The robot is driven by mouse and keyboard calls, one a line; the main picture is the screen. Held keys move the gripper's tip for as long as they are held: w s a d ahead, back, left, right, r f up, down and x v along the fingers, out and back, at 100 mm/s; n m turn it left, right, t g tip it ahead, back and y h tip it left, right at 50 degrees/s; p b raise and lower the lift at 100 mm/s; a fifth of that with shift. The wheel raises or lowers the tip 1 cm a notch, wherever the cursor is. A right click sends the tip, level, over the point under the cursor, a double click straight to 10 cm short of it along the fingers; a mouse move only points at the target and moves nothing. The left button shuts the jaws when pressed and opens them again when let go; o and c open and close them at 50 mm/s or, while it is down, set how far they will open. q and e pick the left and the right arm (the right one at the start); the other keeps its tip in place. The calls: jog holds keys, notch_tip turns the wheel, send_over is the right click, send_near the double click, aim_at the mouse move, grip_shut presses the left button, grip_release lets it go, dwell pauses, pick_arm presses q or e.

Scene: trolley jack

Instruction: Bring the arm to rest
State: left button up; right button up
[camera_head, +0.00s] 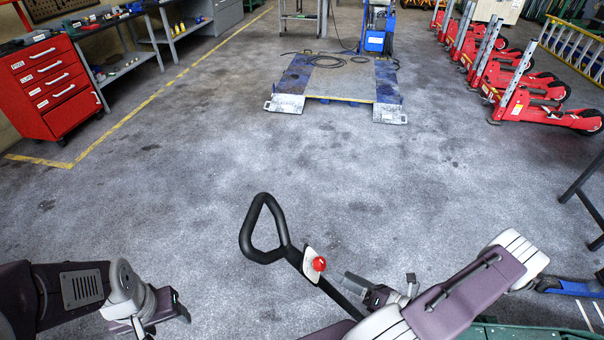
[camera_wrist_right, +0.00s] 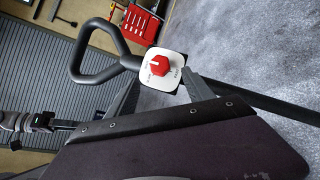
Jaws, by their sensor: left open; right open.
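A black looped jack handle (camera_head: 247,232) stands in front of me, with a red knob (camera_head: 319,264) on a white plate below its loop. My right gripper (camera_head: 380,281) is just right of the knob, open and empty. In the right wrist view, its spread fingers (camera_wrist_right: 162,95) frame the space below the red knob (camera_wrist_right: 159,65), with the handle loop (camera_wrist_right: 88,55) beyond. I see no contact with the knob. My left gripper (camera_head: 145,322) is low at the left, well apart from the handle, its tips partly hidden by the bottom edge.
A red drawer cabinet (camera_head: 58,88) and workbenches line the left. A low lift platform (camera_head: 340,78) lies at the back. Several red trolley jacks (camera_head: 540,105) stand at the right. The grey floor (camera_head: 180,190) between is clear.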

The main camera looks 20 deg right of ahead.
jog(key=shift+a, duration=0.1)
jog(key=s+a+r+n+g, duration=0.35)
jog(key=n+g, duration=0.45)
jog(key=n, duration=0.4)
jog(key=s+a+r+n+g, duration=0.25)
jog(key=a+n+g, duration=0.25)
jog(key=n+g, duration=0.5)
jog(key=w+r+n+t+h, duration=0.5)
jog(key=w+r+n+h, duration=0.1)
jog(key=n, duration=1.1)
jog(key=shift+a+n+t+h, duration=0.35)
jog(key=shift+n+t+h, duration=0.05)
jog(key=shift+h, duration=0.2)
jog(key=shift+s+r, duration=0.15)
